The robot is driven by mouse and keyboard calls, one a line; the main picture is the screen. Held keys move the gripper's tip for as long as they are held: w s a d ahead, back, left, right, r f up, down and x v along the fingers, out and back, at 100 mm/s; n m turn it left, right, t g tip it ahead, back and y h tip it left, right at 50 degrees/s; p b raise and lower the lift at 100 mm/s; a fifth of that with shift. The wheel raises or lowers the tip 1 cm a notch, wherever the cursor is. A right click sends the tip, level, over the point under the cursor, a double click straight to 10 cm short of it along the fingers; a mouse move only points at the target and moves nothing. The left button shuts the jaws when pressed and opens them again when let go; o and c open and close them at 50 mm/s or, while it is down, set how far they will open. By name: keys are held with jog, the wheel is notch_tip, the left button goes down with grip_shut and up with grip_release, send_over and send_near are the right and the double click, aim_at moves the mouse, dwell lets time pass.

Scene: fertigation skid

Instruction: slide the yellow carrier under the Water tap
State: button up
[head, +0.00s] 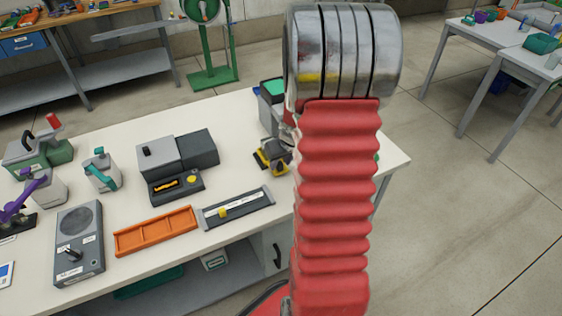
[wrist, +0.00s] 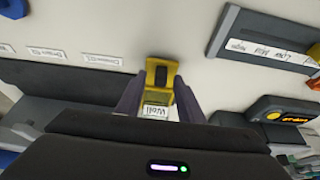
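The yellow carrier (wrist: 161,68), with a dark recess in its top, is in the wrist view between the two grey-purple fingers of my gripper (wrist: 161,80). The fingertips lie against its two sides with no clear gap, so the gripper looks shut on it. A small white label that seems to read "Well" (wrist: 156,112) is just below the carrier in the picture. In the head view, yellow and dark parts (head: 271,156) show at the left edge of my red arm, which hides most of that spot. I cannot make out the Water tap.
More white labels (wrist: 100,59) lie left of the carrier. A grey slider panel (wrist: 265,40) marked Low, Mid and High is to the right. In the head view, an orange tray (head: 155,231), a grey speaker box (head: 79,244) and a dark device (head: 178,160) stand on the white table.

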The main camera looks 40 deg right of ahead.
grip_shut()
dwell(0.3)
dwell(0.4)
